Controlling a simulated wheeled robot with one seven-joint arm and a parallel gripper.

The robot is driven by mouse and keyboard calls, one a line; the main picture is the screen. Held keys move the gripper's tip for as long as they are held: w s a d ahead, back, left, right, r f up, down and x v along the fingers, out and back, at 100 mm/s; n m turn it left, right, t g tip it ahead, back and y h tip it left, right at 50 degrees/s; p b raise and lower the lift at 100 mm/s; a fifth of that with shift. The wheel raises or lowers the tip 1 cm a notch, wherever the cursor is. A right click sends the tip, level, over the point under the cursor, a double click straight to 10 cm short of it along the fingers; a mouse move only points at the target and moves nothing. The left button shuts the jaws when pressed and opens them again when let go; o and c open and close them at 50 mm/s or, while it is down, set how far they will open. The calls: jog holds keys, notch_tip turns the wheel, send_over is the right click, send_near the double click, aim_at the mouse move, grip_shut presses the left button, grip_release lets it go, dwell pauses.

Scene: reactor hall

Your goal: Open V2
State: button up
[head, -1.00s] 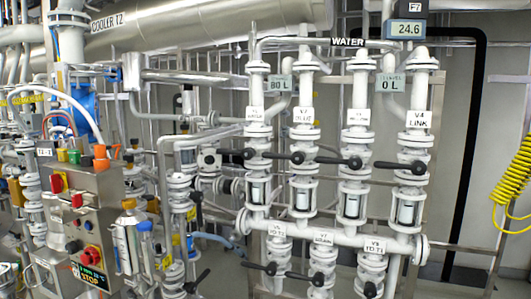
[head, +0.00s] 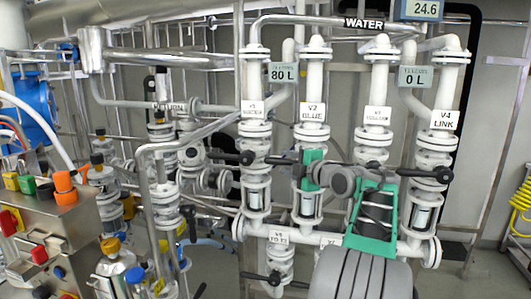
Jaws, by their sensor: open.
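Valve V2 is on the white vertical pipe whose label (head: 312,112) reads V2, in the middle of the head view. Its black lever (head: 277,159) points left, across the pipe. My gripper (head: 313,170), with green fingers, is open in front of the V2 pipe, at about the height of the lever's hub. The fingers and wrist hide the hub, and I cannot tell whether they touch it. My grey and green arm comes up from the lower right and covers part of the V3 pipe.
V1's label (head: 253,111) and lever (head: 222,156) are to the left. V3's label (head: 377,115) and V4's label (head: 444,120) are to the right; V4's lever (head: 415,172) points left. A control panel (head: 45,235) stands at lower left. Lower valves sit beneath the manifold.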

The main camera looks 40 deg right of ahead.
aim_at(273, 160)
jog(key=shift+w+d+f, duration=0.2)
jog(key=shift+w+d, duration=0.05)
jog(key=shift+d, duration=0.05)
jog(key=w+p, duration=0.1)
jog(key=w, duration=0.1)
jog(key=w+p, duration=0.1)
jog(key=w, duration=0.1)
jog(key=w+f+p, duration=0.1)
jog(key=w, duration=0.2)
jog(key=shift+d+p, duration=0.2)
jog(key=shift+p, duration=0.15)
jog(key=shift+w, duration=0.15)
jog(key=shift+f, duration=0.1)
jog(key=shift+c, duration=0.3)
grip_shut()
